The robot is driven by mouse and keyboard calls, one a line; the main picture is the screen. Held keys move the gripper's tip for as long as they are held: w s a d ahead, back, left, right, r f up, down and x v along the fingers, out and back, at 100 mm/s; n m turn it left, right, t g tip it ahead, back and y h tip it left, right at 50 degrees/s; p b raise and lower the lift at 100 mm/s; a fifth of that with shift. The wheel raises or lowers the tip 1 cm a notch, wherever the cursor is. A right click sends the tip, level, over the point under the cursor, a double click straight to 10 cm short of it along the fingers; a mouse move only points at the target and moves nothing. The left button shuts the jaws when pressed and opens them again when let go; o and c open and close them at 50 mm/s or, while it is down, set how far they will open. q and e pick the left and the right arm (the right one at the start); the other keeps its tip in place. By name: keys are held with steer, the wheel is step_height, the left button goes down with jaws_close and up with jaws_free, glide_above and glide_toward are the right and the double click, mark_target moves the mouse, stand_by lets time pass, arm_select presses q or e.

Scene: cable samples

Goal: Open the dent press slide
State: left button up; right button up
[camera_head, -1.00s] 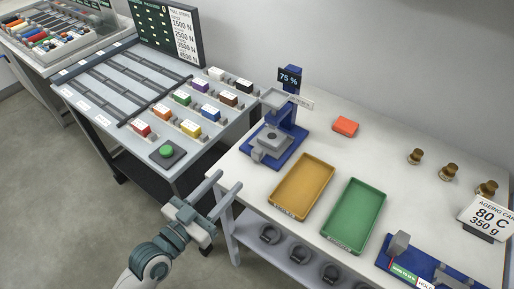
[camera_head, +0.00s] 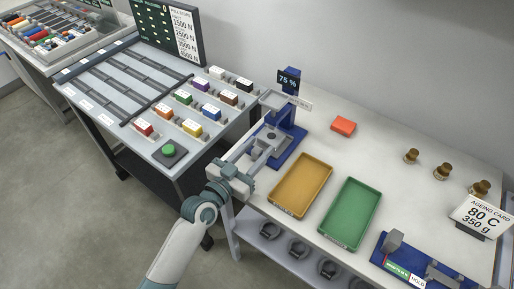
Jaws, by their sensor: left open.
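The dent press (camera_head: 290,118) is a blue stand with a grey slide at its foot, under a dark "75 %" display, at the back left of the white table. My left gripper (camera_head: 251,147) is open at the front of the press, with its fingers pointing toward the grey slide (camera_head: 260,153) on either side of its front end. I cannot tell whether the fingers touch it. My right gripper is not in view.
A yellow tray (camera_head: 277,193) and a green tray (camera_head: 324,233) lie right of the press. An orange-red block (camera_head: 343,126) lies behind them. Several brass weights (camera_head: 443,172) stand at the right. A sample bench with a green button (camera_head: 168,149) stands to the left.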

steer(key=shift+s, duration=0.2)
arm_select(q)
jaws_close()
steer(key=p+v, duration=0.1)
steer(key=v, duration=0.8)
steer(key=shift+s+a, duration=0.2)
steer(key=shift+s, duration=0.05)
jaws_free()
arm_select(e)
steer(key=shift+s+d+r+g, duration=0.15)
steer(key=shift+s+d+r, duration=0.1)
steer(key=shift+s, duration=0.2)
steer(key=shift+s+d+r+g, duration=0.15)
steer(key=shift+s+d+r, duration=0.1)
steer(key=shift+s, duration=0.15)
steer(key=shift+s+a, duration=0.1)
